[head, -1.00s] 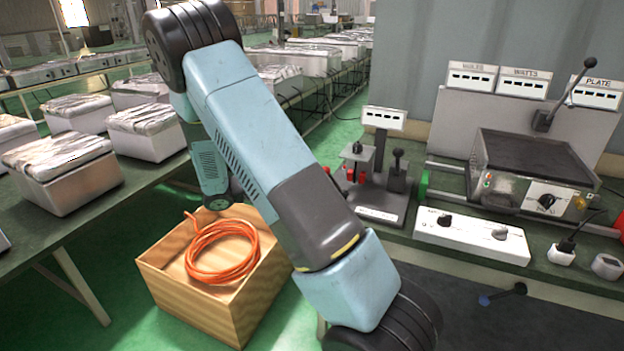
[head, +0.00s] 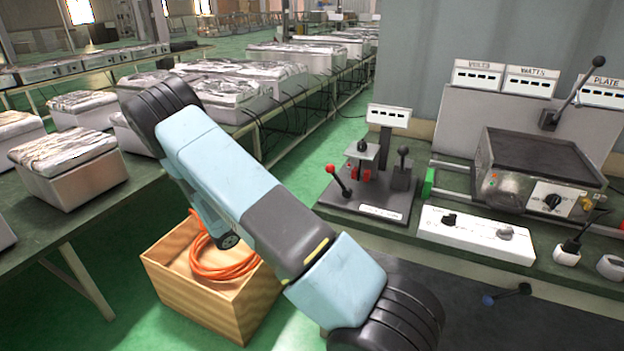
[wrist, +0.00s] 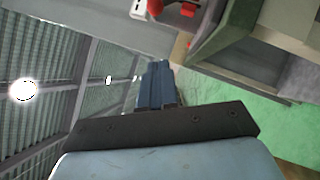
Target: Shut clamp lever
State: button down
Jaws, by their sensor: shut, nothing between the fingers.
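A dark clamp fixture (head: 375,207) stands on the green bench right of my arm in the head view. A lever with a red ball knob (head: 338,180) tilts up and left at its left side. A black-knobbed lever (head: 402,165) stands nearly upright at its right side. Red clamp pieces (head: 367,174) sit between them under a small plate. Which lever is the clamp lever, I cannot tell for sure. My gripper (wrist: 157,66) shows in the wrist view with its blue fingers shut and empty. Red parts (wrist: 187,9) show beyond it at the top. The head view does not clearly show my gripper.
A white control box (head: 475,236) and a hot-plate unit (head: 535,165) stand right of the fixture. A tall black-knobbed lever (head: 566,95) rises behind the unit. A wooden crate (head: 205,298) with an orange hose (head: 225,265) stands on the floor. Another bench with wrapped boxes (head: 70,165) lies left.

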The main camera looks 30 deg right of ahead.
aim_at(336, 177)
jog(key=s+r+x, duration=0.1)
jog(key=s+x, duration=0.1)
jog(key=x, duration=1)
jog(key=shift+s+d+r, duration=0.15)
jog(key=shift+s+d, duration=0.05)
jog(key=shift+d, duration=0.15)
